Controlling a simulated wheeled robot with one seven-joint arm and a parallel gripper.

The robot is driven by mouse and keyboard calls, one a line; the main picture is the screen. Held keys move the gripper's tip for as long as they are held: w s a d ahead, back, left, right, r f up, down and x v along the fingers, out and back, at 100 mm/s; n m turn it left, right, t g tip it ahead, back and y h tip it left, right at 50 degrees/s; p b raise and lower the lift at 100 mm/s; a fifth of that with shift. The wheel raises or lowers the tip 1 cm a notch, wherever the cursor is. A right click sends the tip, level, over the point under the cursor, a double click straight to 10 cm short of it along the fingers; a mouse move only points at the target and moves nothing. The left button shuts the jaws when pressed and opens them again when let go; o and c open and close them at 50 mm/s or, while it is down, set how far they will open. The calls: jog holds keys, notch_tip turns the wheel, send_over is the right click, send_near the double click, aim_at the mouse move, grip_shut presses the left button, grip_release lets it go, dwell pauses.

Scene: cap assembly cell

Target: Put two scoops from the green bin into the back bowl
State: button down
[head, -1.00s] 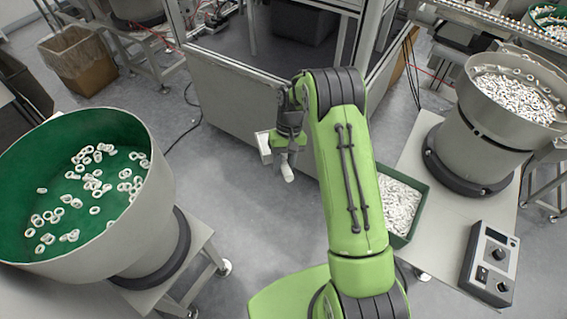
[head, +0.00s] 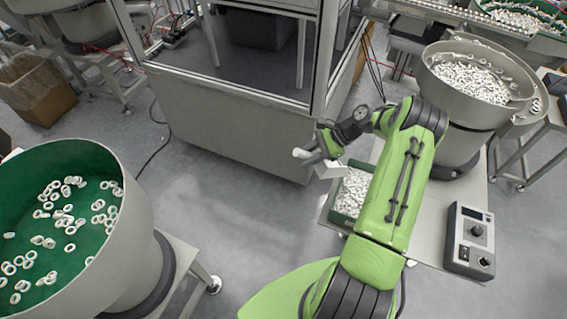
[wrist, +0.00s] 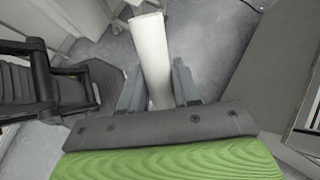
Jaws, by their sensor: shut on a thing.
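My gripper (head: 318,150) is shut on a white scoop, whose pale handle (wrist: 151,58) stands between the two fingers in the wrist view. In the head view a white block-like part (head: 330,169) shows just below the gripper; whether the scoop holds anything cannot be told. The green bin (head: 341,217), full of small white parts, stands on the table below and right of the gripper, partly hidden by my arm. The back bowl (head: 455,105), grey and holding many white parts, stands at the back right, apart from the gripper.
A large bowl with a green inside (head: 95,160) and scattered white rings stands at the left. A control box (head: 469,240) sits on the table at right. A glazed machine cabinet (head: 230,125) stands behind the gripper. Open floor (head: 235,215) lies between the left bowl and my arm.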

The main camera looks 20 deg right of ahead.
aim_at(345, 167)
jog(key=s+d+r+m+t+h, duration=0.3)
jog(key=d+r+m+t, duration=0.1)
jog(key=d+m+t, duration=0.5)
jog(key=s+d+f+b, duration=0.3)
jog(key=f+b, duration=0.4)
jog(key=b, duration=0.1)
jog(key=s+d+f+b, duration=0.3)
jog(key=f+b, duration=0.4)
jog(key=b, duration=0.2)
jog(key=w+a+g+h, duration=0.1)
jog(key=g+h, duration=0.1)
jog(key=w+a+g+h+p, duration=0.1)
jog(key=w+g, duration=0.1)
jog(key=g, duration=0.1)
jog(key=w+a+r+g+h, duration=0.1)
jog(key=w+a+g+h, duration=0.1)
jog(key=g, duration=0.1)
jog(key=shift+r+h, duration=0.1)
jog(key=shift+h, duration=0.2)
jog(key=r+p, duration=0.1)
jog(key=r, duration=0.1)
jog(key=r+p, duration=0.1)
jog(key=p, duration=0.1)
jog(key=w+a+r+p, duration=0.1)
jog(key=r+p, duration=0.1)
jog(key=shift+w+r, duration=0.1)
jog(key=shift+r, duration=0.2)
